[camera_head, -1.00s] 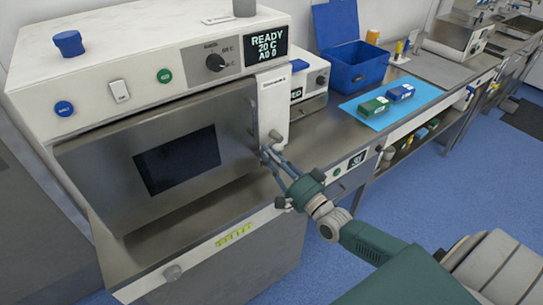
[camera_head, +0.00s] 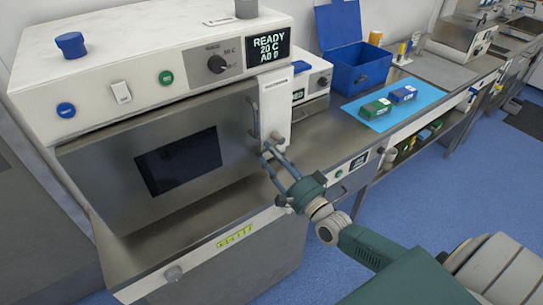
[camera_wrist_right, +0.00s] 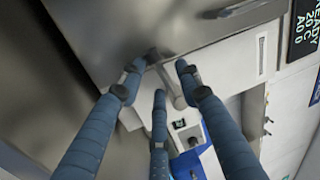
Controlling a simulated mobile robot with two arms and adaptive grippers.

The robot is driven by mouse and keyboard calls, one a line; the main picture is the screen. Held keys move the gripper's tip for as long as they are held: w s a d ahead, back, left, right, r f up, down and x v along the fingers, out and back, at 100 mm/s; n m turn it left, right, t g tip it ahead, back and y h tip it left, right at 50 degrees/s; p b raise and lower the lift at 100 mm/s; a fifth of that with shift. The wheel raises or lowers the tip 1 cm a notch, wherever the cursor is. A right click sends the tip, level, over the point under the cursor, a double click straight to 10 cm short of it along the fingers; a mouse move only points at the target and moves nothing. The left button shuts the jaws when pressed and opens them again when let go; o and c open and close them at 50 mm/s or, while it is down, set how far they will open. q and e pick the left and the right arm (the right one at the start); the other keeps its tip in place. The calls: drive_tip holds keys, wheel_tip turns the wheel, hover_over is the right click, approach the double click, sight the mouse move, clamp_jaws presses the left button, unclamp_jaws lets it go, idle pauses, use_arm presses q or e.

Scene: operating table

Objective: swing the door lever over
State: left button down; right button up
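The door lever (camera_head: 277,139) is a short grey bar on the white latch panel at the right edge of the steel door (camera_head: 105,165). In the right wrist view the lever (camera_wrist_right: 172,88) shows beyond and between the fingertips. My right gripper (camera_head: 273,151) is just below and in front of it, with fingers spread. In the right wrist view the gripper (camera_wrist_right: 159,70) has clear gaps between its blue fingers and is not closed on the lever. Whether a finger touches it, I cannot tell. The door is closed. My left gripper is not in view.
The white machine (camera_head: 150,50) has buttons, a knob and a display reading READY 20 C. A steel shelf (camera_head: 150,260) juts out below the door. To the right, a blue box (camera_head: 355,72) and a blue mat (camera_head: 425,97) with two small boxes lie on the counter.

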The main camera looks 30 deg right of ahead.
drive_tip(key=v, duration=1.2)
idle(0.4)
drive_tip(key=s+f+n+g+h+b, duration=0.1)
drive_tip(key=s+f+n+g, duration=0.2)
drive_tip(key=f, duration=0.9)
drive_tip(key=s+f+n+g, duration=0.2)
drive_tip(key=s+f+g, duration=0.15)
drive_tip(key=f, duration=0.85)
drive_tip(key=s+f+n+g+h+b, duration=0.1)
drive_tip(key=s+f+n+g, duration=0.15)
drive_tip(key=f, duration=0.95)
drive_tip(key=s+a+f+n+g, duration=0.3)
drive_tip(key=s+f, duration=0.4)
drive_tip(key=s, duration=0.3)
drive_tip(key=s+a+f+n+g, duration=0.3)
drive_tip(key=s+f, duration=0.4)
drive_tip(key=s, duration=0.3)
drive_tip(key=s+a+f+n+g+b, duration=0.1)
drive_tip(key=s+a+f+n+g, duration=0.3)
drive_tip(key=s+f, duration=0.3)
drive_tip(key=s, duration=0.3)
drive_tip(key=shift+s+a+f, duration=0.3)
drive_tip(key=shift+s, duration=0.05)
